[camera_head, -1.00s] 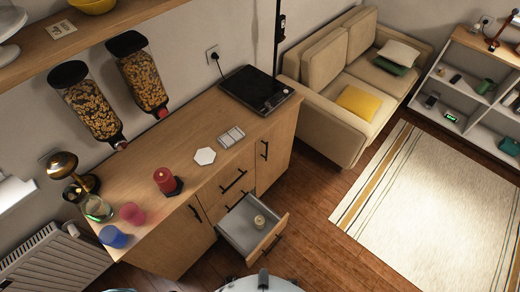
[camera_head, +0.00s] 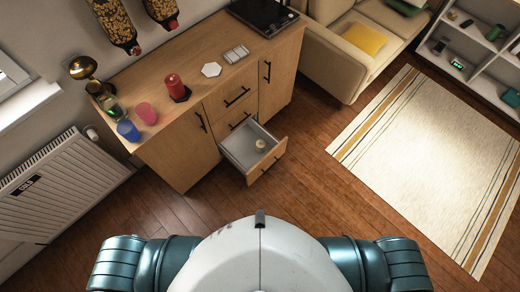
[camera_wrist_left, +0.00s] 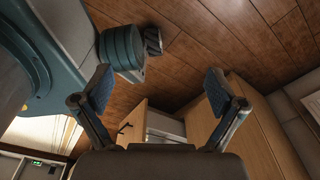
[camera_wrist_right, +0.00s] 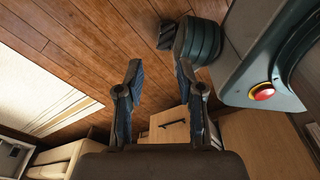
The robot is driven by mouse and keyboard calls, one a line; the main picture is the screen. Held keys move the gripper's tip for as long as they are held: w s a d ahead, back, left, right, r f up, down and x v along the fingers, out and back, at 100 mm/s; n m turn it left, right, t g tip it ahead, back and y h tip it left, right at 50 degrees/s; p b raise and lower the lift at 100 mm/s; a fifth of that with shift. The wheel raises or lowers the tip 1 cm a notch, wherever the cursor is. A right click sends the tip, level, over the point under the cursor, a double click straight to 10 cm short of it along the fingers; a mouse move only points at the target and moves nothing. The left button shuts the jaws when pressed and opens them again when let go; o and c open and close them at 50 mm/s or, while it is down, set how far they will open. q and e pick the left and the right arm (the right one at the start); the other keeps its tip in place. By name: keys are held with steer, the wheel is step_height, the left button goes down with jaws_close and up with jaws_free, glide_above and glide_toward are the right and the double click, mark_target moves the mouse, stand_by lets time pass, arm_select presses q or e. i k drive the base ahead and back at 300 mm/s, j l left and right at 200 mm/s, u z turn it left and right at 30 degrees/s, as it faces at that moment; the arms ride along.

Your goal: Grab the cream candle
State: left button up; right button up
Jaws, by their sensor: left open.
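The cream candle (camera_head: 260,145) is a small pale cylinder standing inside the open grey drawer (camera_head: 238,146) of the wooden cabinet, near the drawer's front. My left gripper (camera_wrist_left: 157,86) is open and empty, its fingers wide apart; the drawer shows beyond it in the left wrist view. My right gripper (camera_wrist_right: 159,76) is open and empty with a narrower gap; the drawer front (camera_wrist_right: 170,132) shows beyond its fingers. Neither gripper shows in the head view, and both are away from the candle. I cannot make out the candle in either wrist view.
A radiator (camera_head: 60,187) is at left, a sofa (camera_head: 330,60) and rug (camera_head: 430,150) at right. Floor before the drawer is clear.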

mark_target(260, 148)
steer(key=u, duration=0.35)
steer(key=i+l+u, duration=0.15)
steer(key=l+u, duration=0.2)
steer(key=i+l+u, duration=0.15)
steer(key=l+u, duration=0.2)
steer(key=i+l+u, duration=0.1)
steer(key=l+u, duration=0.25)
